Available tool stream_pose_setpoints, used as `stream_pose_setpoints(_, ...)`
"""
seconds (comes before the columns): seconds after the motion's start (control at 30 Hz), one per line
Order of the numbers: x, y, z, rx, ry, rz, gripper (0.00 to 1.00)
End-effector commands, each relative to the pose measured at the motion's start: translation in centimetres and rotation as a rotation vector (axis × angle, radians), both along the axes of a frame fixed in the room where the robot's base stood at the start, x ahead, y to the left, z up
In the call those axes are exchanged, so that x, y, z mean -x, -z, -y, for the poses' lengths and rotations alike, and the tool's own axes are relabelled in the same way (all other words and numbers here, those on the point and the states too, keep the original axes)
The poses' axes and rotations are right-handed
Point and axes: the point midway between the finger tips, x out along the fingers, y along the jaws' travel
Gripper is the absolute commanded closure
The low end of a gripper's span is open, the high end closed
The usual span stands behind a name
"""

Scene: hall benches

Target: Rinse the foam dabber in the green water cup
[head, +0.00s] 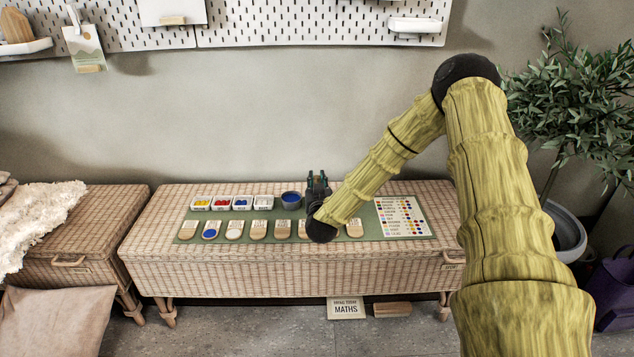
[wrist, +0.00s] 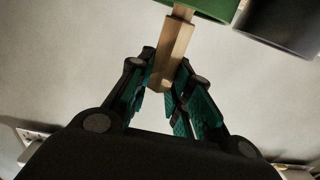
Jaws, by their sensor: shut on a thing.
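My gripper (wrist: 168,64) is shut on the pale wooden handle of the foam dabber (wrist: 177,45) in the wrist view. The handle's thin far end overlaps the edge of the green water cup (wrist: 215,8) at the top of that view. The foam end is hidden, and I cannot tell whether it is inside the cup or in front of it. In the head view my gripper (head: 318,176) is over the back of the green mat (head: 370,226). The dabber and the green cup cannot be made out there.
A blue cup (head: 291,198) stands just left of my gripper; a dark cup (wrist: 285,25) shows beside the green one. Small trays of yellow, red, blue and white paint (head: 264,202) line up further left. Wooden tags (head: 235,230) lie in front. A colour chart (head: 402,216) lies right.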

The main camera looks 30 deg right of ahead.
Motion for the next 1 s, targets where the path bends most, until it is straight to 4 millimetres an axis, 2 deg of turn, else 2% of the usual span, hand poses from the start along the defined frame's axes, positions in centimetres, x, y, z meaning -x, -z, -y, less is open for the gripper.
stream_pose_setpoints(0.17, 0.0, -0.5, 0.0, -0.001, 0.0, -0.001, 1.0)
stream_pose_setpoints(1.0, 0.0, -5.6, 0.0, 0.001, 0.0, -0.001, 1.0)
